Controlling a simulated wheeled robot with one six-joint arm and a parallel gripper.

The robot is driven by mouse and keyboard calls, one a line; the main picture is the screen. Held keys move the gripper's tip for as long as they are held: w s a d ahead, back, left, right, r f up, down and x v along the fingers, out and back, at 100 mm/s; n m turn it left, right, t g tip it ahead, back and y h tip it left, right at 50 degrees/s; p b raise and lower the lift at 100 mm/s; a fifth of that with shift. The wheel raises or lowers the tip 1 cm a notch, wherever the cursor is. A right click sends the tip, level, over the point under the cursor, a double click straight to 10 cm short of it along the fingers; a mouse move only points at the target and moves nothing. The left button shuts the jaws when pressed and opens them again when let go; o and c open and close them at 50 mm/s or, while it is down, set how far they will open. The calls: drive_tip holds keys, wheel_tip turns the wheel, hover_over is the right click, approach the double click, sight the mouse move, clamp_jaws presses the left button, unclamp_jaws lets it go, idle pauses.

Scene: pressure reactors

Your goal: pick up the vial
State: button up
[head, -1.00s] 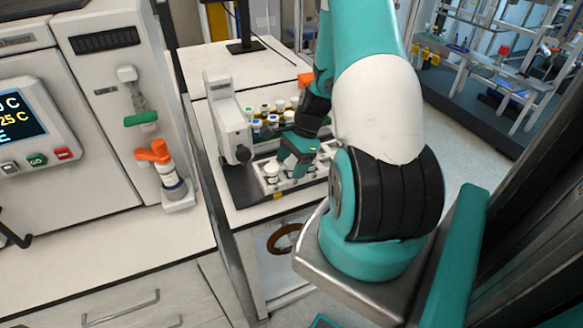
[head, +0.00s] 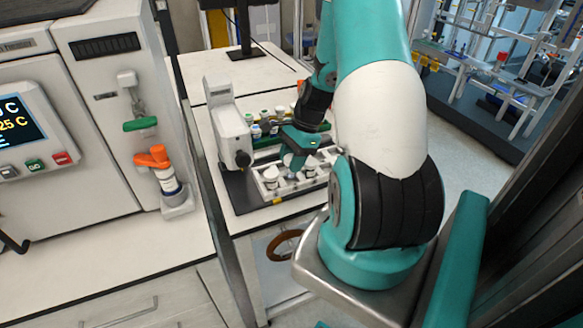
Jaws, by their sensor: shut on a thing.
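My gripper (head: 295,163) is over the white tray (head: 274,196) on the far bench, with its fingers pointing down. It is shut on a small vial with a white cap (head: 287,160), which the fingers partly cover. I cannot tell how far the vial's base is from the tray. Another white-capped vial (head: 270,174) stands in the tray to the left, and more are partly hidden to the right by my gripper and arm.
Behind the tray are several vials (head: 264,124) with coloured caps. A white instrument (head: 228,125) stands close to the left of my gripper. A reactor with an orange-topped fitting (head: 155,157) is at the left.

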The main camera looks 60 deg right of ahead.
wheel_tip(320, 180, up, 17)
drive_tip(key=shift+b, duration=0.35)
